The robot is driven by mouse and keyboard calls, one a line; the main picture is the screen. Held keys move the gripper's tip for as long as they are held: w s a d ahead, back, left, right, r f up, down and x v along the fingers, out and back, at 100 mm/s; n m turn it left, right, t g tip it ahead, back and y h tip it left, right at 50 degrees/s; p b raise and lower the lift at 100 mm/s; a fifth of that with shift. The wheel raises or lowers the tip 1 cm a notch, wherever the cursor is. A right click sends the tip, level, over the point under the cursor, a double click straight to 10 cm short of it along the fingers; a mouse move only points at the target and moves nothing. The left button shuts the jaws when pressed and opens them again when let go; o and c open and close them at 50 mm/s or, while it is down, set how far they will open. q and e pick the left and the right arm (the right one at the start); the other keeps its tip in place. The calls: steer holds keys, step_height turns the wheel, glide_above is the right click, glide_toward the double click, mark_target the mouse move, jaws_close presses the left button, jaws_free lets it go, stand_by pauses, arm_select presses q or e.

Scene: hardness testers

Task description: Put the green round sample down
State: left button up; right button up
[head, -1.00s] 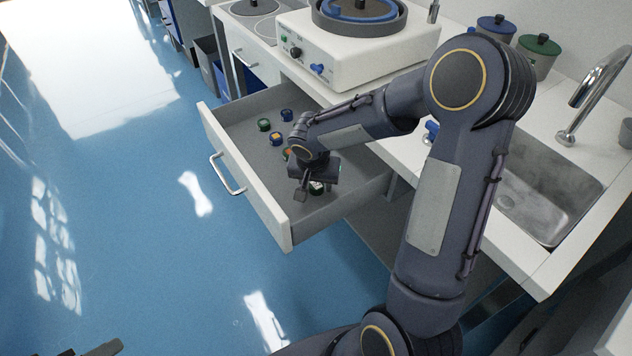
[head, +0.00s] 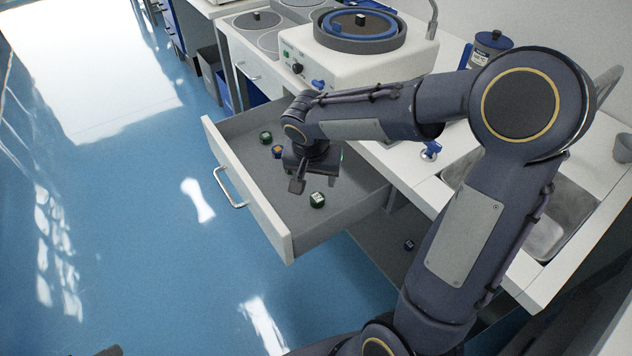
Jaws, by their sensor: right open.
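A green round sample (head: 317,201) with a pale top sits upright on the floor of the open drawer (head: 352,202), near its front right end. My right gripper (head: 297,186) is open, above the drawer, just left of and behind this sample and apart from it. Another green sample (head: 265,137) and an orange-topped blue sample (head: 278,152) sit farther back in the drawer. My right forearm and gripper hide part of the drawer. A small dark tip at the bottom left edge may be my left gripper (head: 108,351); its jaws cannot be made out.
A white machine with a round disc (head: 330,68) stands on the counter behind the drawer. A sink (head: 548,238) is at the right, partly behind my arm. A small dark item (head: 408,245) lies below the counter. The drawer's front wall (head: 246,188) borders open blue floor.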

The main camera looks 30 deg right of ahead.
steer(key=s+a+r+n+t+y, duration=0.1)
steer(key=s+a+r+n+y, duration=0.1)
steer(key=s, duration=0.8)
steer(key=s+a+r+n+t+y, duration=0.2)
steer(key=s+a+r+n+y, duration=0.1)
steer(key=s, duration=0.7)
steer(key=shift+a+r+n+y, duration=0.2)
steer(key=shift+n+y, duration=0.2)
steer(key=shift+n, duration=0.3)
steer(key=shift+r, duration=0.15)
step_height(320, 180, up, 15)
steer(key=p, duration=1.5)
